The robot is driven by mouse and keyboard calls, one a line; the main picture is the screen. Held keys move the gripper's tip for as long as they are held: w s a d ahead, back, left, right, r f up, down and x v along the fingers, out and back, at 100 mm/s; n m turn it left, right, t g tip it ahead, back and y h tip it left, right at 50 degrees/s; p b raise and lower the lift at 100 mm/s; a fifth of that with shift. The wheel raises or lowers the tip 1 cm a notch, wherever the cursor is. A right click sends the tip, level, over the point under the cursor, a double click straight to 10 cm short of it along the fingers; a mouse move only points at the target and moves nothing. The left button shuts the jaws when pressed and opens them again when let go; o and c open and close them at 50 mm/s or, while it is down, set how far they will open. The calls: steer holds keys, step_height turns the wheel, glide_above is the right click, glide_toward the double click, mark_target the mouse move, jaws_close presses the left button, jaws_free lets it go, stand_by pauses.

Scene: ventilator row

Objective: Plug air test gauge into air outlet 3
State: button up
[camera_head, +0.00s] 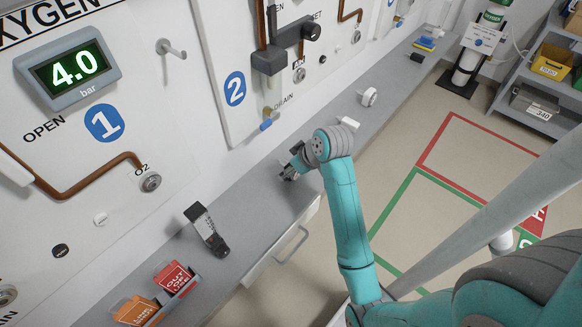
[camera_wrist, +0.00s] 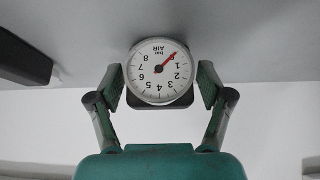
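The air test gauge (camera_wrist: 159,74) has a round white dial marked "bar AIR", a red needle near 0 and a black body. In the wrist view it sits between the two fingers of my gripper (camera_wrist: 160,86). The fingers are apart, with a narrow gap showing on each side of the gauge. In the head view my gripper (camera_head: 291,167) is low over the grey ledge below panel 2, and it mostly hides what is between its fingers. No outlet labelled 3 can be read. An outlet (camera_head: 299,75) is on panel 2.
The grey ledge (camera_head: 252,215) runs along the wall. On it are a black-and-white device (camera_head: 207,230), red and orange card holders (camera_head: 172,277), and a round white item (camera_head: 368,97). A peg (camera_head: 171,48) and pipework stick out of the panels. A shelf (camera_head: 540,75) stands far right.

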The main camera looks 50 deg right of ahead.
jaws_close()
steer(key=shift+r, duration=1.55)
